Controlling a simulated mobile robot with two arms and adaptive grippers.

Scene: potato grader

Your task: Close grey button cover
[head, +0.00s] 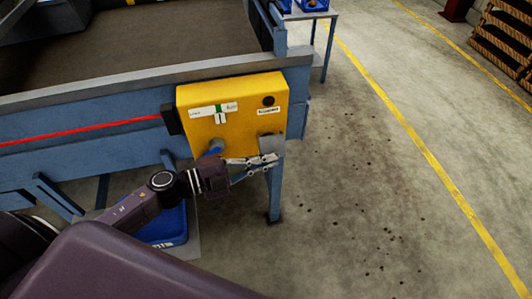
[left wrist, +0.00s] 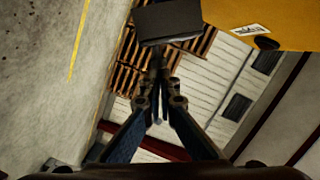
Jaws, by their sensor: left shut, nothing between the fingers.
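The yellow control box (head: 245,125) is on the blue machine frame. Its grey button cover (head: 270,144) is at the lower right corner and seems to stick out from the face. In the left wrist view the cover (left wrist: 167,22) is a dark grey flap at the top, beside the yellow box (left wrist: 285,20). My left gripper (head: 273,161) is shut and empty, just below the cover in the head view. In the left wrist view its fingertips (left wrist: 157,80) meet below the flap; I cannot tell whether they touch it. The button is not visible. My right gripper is not in view.
The box also carries a green-and-white switch (head: 220,113), a black round button (head: 268,100) and a blue knob (head: 215,147), partly behind my gripper. A blue crate (head: 167,228) sits below my left arm. The floor right of the box is open.

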